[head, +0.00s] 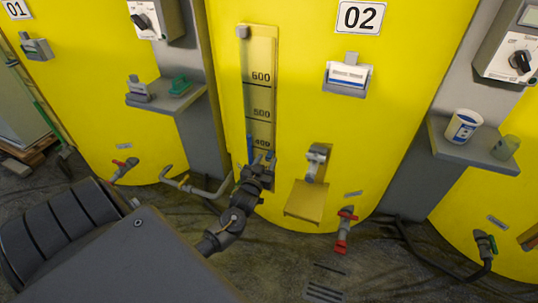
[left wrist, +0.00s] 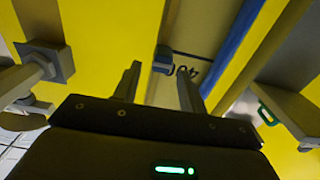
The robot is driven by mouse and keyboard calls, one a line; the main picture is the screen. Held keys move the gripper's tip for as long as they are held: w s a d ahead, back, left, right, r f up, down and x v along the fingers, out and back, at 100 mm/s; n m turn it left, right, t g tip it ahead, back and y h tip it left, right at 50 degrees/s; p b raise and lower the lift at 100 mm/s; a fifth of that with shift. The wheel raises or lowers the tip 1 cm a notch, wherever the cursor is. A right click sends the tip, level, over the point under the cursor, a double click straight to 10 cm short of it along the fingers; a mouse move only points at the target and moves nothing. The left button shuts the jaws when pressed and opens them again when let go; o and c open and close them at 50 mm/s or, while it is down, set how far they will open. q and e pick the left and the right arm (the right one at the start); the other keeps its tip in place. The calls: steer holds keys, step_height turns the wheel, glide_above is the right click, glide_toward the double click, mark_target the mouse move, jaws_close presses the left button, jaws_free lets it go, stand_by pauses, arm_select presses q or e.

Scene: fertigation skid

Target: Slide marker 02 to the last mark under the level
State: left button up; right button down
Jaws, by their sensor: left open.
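The level scale (head: 261,62) is a pale yellow strip on tank 02, marked 600, 500 and 400. The blue level column (head: 250,143) runs along its left side, its top between 500 and 400; it also shows in the left wrist view (left wrist: 232,50). My left gripper (head: 264,160) is open in front of the scale's lower part. In the left wrist view its fingers (left wrist: 158,82) stand apart, with the block seen between them.
A grey bracket with a yellow tray (head: 305,200) and a red-handled valve (head: 345,225) are right of my gripper. A grey pipe (head: 200,188) is to its left. Shelves (head: 470,148) hold cups and small items between the tanks.

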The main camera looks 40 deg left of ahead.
arm_select(q)
steer(key=v, duration=0.7)
steer(key=shift+p, duration=0.35)
arm_select(e)
steer(key=shift+x, duration=1.05)
steer(key=shift+a, duration=0.1)
